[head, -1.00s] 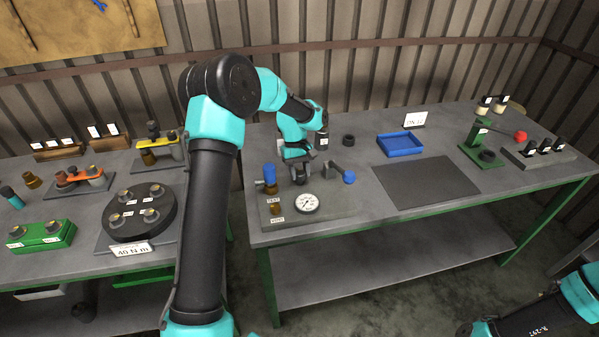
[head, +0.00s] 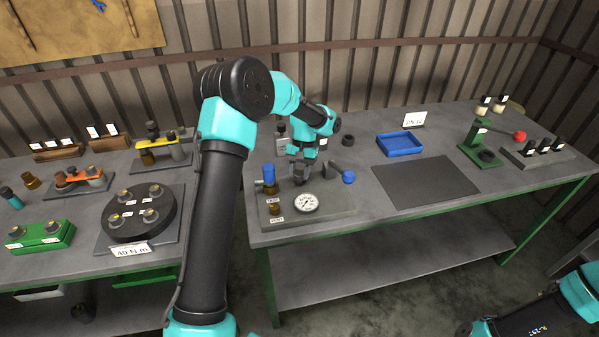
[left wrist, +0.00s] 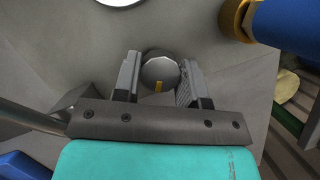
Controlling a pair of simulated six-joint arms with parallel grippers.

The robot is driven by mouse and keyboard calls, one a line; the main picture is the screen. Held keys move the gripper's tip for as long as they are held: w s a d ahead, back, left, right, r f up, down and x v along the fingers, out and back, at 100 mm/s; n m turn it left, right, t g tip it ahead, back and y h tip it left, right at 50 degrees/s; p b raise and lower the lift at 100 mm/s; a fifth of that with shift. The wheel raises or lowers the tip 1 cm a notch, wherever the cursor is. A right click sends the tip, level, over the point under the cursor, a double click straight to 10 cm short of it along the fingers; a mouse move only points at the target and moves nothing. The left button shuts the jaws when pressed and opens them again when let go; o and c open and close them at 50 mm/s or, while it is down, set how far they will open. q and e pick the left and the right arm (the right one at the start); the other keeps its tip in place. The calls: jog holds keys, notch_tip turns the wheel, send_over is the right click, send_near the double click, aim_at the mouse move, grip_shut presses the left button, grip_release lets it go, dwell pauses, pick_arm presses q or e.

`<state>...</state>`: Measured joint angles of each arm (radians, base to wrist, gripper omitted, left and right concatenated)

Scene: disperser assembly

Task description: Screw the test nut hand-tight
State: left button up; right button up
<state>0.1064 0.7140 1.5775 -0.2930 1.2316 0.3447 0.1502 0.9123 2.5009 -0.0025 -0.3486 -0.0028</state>
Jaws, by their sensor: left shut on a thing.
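The test nut (left wrist: 160,71) shows in the left wrist view as a round grey piece with a yellow mark. It lies between the two fingers of my left gripper (left wrist: 160,78), which is shut on it. In the head view my left gripper (head: 299,174) points down at the test stand's base plate (head: 335,210), behind the dial gauge (head: 305,203); the nut is hidden there by the fingers. How far the nut sits on its thread cannot be seen. Part of my right arm shows at the lower right; its gripper is out of view.
A blue-topped brass fitting (head: 268,180) stands left of the gripper and a lever with a blue knob (head: 348,177) is close on the right. A dark ring (head: 348,140) and a blue tray (head: 400,144) lie farther back. The dark mat (head: 427,182) is clear.

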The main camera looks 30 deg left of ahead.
dwell(0.4)
pick_arm(q)
jog(key=o, duration=0.9)
jog(key=v, duration=1.7)
jog(key=shift+w+r, duration=0.15)
jog(key=shift+w, duration=0.05)
jog(key=x, duration=1.5)
jog(key=shift+s, duration=0.1)
jog(key=shift+r, duration=0.15)
jog(key=shift+x, duration=1.4)
jog(key=n+h, duration=0.1)
jog(key=n, duration=0.2)
jog(key=n+t+h, duration=0.1)
jog(key=n, duration=0.2)
jog(key=shift+a+n, duration=0.1)
jog(key=shift+n, duration=0.2)
dwell(0.8)
